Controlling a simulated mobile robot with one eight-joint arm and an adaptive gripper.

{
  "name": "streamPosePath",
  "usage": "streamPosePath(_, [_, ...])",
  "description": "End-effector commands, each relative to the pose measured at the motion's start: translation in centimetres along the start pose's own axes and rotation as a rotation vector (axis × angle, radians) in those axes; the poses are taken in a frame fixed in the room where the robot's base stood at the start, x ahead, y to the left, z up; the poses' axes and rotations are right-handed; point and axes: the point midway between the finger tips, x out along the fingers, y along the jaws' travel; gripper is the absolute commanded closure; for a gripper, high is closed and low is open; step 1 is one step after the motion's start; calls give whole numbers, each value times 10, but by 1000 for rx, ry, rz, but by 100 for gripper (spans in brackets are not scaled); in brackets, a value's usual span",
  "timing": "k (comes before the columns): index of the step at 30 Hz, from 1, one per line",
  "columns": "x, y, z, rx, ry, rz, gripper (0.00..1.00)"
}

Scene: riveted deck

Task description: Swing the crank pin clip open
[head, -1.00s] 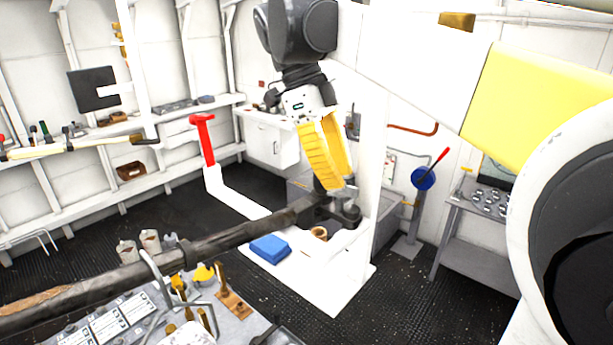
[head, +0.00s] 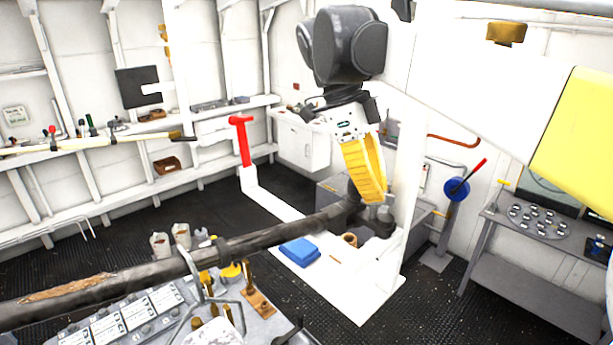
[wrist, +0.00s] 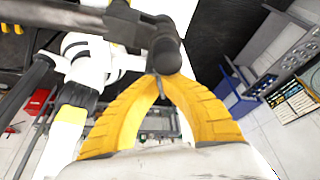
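My gripper (head: 374,197) has yellow ribbed fingers and points down at the far end of a long dark pipe-like shaft (head: 270,238) in the head view. In the wrist view the two fingers (wrist: 166,80) arch toward each other. Their tips come together at the rounded dark end piece (wrist: 164,52) of the shaft, which covers part of them. A small dark piece shows between the fingers just below that end. I cannot make out the crank pin clip for certain, nor whether the fingers grip anything.
A white frame (head: 345,290) stands on the black deck, with a blue block (head: 299,251) on its base and a red T-handle (head: 241,140) at its far end. A control panel (head: 130,320) fills the near left. A grey bench (head: 540,290) stands at right.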

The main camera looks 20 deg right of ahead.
Motion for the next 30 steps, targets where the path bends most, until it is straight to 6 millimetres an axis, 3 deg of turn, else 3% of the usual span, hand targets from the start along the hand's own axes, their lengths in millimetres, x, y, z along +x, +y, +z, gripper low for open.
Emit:
streamPosePath(4, [0,0,0,1,0,1,100])
streamPosePath(6, [0,0,0,2,0,1,86])
streamPosePath(17, [-4,0,0,2,0,1,86])
streamPosePath(20, [-16,0,0,1,0,1,86])
streamPosePath(30, [-90,0,0,1,0,1,86])
